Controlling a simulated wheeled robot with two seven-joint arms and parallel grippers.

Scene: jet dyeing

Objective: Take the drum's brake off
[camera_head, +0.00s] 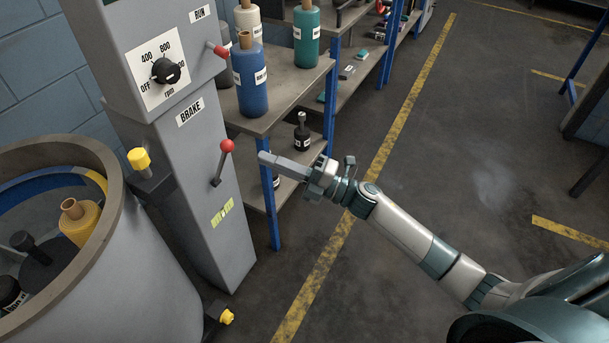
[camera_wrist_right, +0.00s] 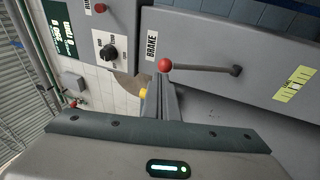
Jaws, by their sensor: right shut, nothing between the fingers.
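The brake lever has a red ball knob (camera_head: 227,146) on a thin dark rod, on the grey post (camera_head: 205,235) under the "BRAKE" label (camera_head: 190,111). The lever points up, with its knob above its pivot. My right gripper (camera_head: 265,158) is shut and empty, pointing left, a little to the right of the knob in the head view. In the right wrist view, the red knob (camera_wrist_right: 164,65) shows just beyond the tips of the shut fingers (camera_wrist_right: 164,84); I cannot tell that they touch. My left gripper is not in view.
A round grey drum (camera_head: 125,230) with yarn cones stands at left. A speed dial (camera_head: 166,71) and another red-knobbed lever (camera_head: 221,51) sit higher on the post. A shelf (camera_head: 290,92) with a blue cone (camera_head: 250,80) stands behind.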

